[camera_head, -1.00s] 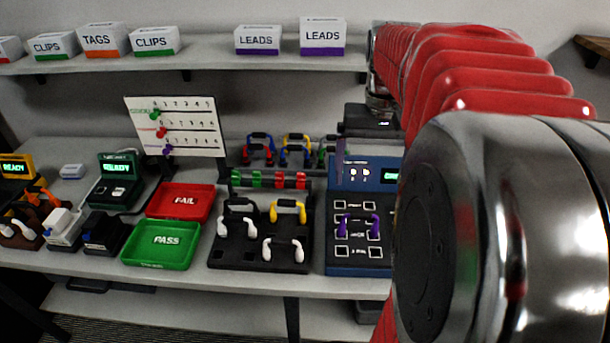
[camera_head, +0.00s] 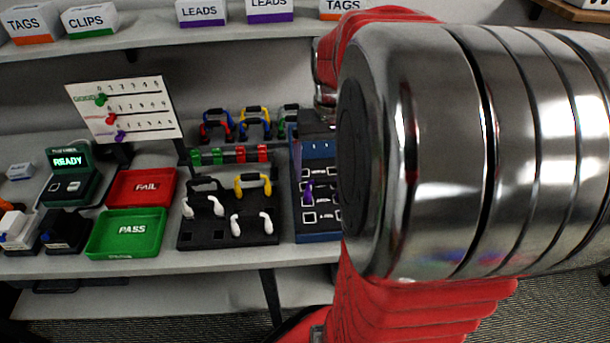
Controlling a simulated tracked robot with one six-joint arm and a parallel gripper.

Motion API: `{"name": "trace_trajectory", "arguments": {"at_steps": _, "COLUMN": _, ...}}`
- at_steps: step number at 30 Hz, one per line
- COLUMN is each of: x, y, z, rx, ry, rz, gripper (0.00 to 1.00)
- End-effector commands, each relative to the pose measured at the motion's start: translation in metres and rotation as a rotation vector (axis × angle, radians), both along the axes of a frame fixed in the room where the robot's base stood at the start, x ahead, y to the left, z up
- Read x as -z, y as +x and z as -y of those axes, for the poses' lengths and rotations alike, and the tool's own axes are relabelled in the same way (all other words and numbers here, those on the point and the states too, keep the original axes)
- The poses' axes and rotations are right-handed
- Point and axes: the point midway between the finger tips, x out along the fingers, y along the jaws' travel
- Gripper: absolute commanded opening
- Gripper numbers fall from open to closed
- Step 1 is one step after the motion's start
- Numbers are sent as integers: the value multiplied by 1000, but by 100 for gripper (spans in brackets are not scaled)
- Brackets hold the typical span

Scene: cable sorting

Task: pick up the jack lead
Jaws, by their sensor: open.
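I cannot tell by sight which lead is the jack lead. Several short leads show. A purple lead (camera_head: 307,192) lies on the blue test box (camera_head: 313,237), partly hidden by my arm. On the black tray (camera_head: 188,240) are a yellow lead (camera_head: 252,183), a white-ended lead (camera_head: 236,226) and another white-ended lead (camera_head: 203,206). Red-blue (camera_head: 216,124), yellow-blue (camera_head: 254,121) and green (camera_head: 289,119) leads stand behind. My red and chrome arm fills the right side. My gripper's fingers do not show; the arm hides that area.
A red FAIL tray (camera_head: 142,201) and a green PASS tray (camera_head: 94,246) lie on the bench, left of the black tray. A green READY device (camera_head: 71,186) stands further left.

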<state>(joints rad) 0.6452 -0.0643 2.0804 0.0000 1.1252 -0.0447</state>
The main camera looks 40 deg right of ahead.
Motion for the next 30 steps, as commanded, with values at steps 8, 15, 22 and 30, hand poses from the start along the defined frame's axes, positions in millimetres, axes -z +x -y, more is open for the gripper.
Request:
{"name": "trace_trajectory", "arguments": {"at_steps": 8, "x": 6, "y": 0, "z": -1, "rx": -1, "ry": 2, "rz": -2, "gripper": 91}}
{"name": "trace_trajectory", "arguments": {"at_steps": 15, "x": 37, "y": 3, "z": -3, "rx": -1, "ry": 3, "rz": -4, "gripper": 91}}
{"name": "trace_trajectory", "arguments": {"at_steps": 22, "x": 52, "y": 3, "z": -3, "rx": -1, "ry": 1, "rz": -1, "gripper": 91}}
{"name": "trace_trajectory", "arguments": {"at_steps": 30, "x": 52, "y": 4, "z": -3, "rx": -2, "ry": 0, "rz": 0, "gripper": 91}}
